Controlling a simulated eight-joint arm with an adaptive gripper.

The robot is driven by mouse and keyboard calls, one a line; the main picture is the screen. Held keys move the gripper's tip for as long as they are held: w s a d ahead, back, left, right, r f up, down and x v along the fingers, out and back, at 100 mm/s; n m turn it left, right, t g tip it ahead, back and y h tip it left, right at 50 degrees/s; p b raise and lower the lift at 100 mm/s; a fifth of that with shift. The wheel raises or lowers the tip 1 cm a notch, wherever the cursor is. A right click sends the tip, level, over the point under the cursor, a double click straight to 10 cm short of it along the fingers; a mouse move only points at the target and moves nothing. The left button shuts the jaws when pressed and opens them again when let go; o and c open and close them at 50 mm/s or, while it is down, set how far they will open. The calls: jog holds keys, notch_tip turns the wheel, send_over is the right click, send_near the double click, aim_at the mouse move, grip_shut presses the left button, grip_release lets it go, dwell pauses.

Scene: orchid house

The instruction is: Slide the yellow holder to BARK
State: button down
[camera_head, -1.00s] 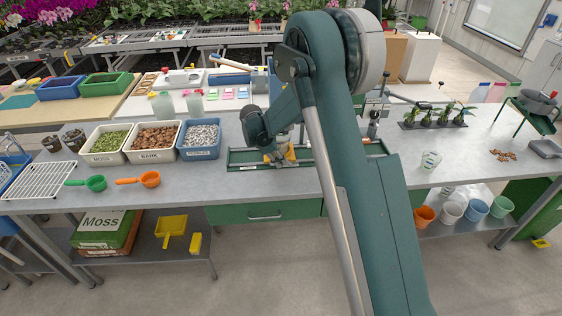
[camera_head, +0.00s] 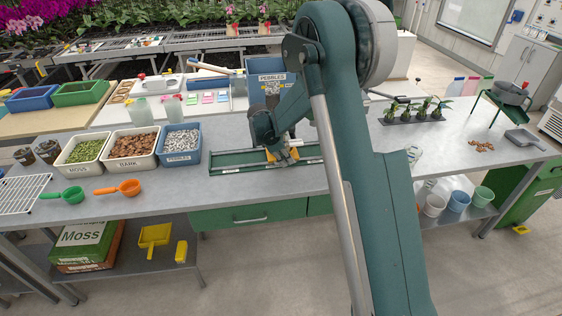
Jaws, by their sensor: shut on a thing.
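The yellow holder (camera_head: 270,156) sits on a long green rail tray (camera_head: 225,161) on the grey bench, right of the tubs. My gripper (camera_head: 281,157) reaches down from above and is shut on the holder. The gripper hides much of the holder. Small white labels (camera_head: 231,170) show along the rail's front edge, too small to read. My arm hides the rail's right part. A white tub of brown bark (camera_head: 134,162) with a BARK label stands left of the rail.
A moss tub (camera_head: 80,164) and a blue pebbles tub (camera_head: 180,158) flank the bark tub. Green (camera_head: 72,194) and orange (camera_head: 130,187) scoops lie in front. Potted seedlings (camera_head: 420,113) stand at the right.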

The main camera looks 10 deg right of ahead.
jog(key=c, duration=2.5)
grip_release()
jog(key=shift+v, duration=6)
